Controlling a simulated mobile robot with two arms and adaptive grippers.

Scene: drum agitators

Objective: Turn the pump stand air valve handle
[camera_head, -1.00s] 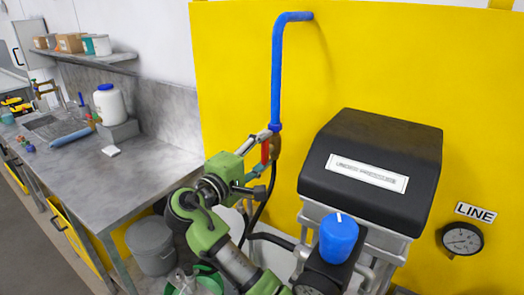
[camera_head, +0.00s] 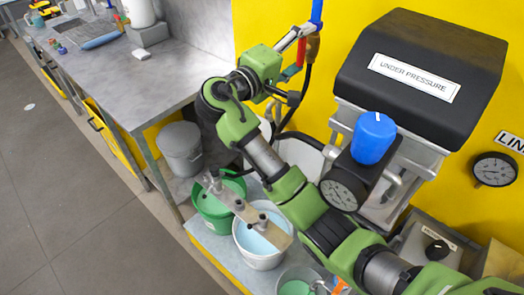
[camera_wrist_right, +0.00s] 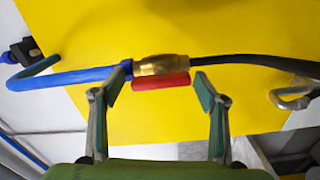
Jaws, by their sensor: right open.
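The air valve has a red handle (camera_wrist_right: 160,82) beside a brass body (camera_wrist_right: 162,65), on a line between a blue pipe (camera_wrist_right: 65,78) and a black hose (camera_wrist_right: 250,63). In the head view the red handle (camera_head: 300,52) hangs upright below the blue pipe (camera_head: 316,12), partly hidden by my gripper. My right gripper (camera_wrist_right: 161,85) is open, with one fingertip near each end of the handle. The handle lies between the tips, and a gap shows at the right finger. I cannot tell whether the left finger touches. My left gripper is not in view.
A black-hooded unit (camera_head: 425,70) labelled "UNDER PRESSURE", a blue knob (camera_head: 373,138) and a gauge (camera_head: 342,190) stand right of the valve. Buckets (camera_head: 262,240) sit below my arm. A steel bench (camera_head: 165,80) is at left, with open floor (camera_head: 80,200) before it.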

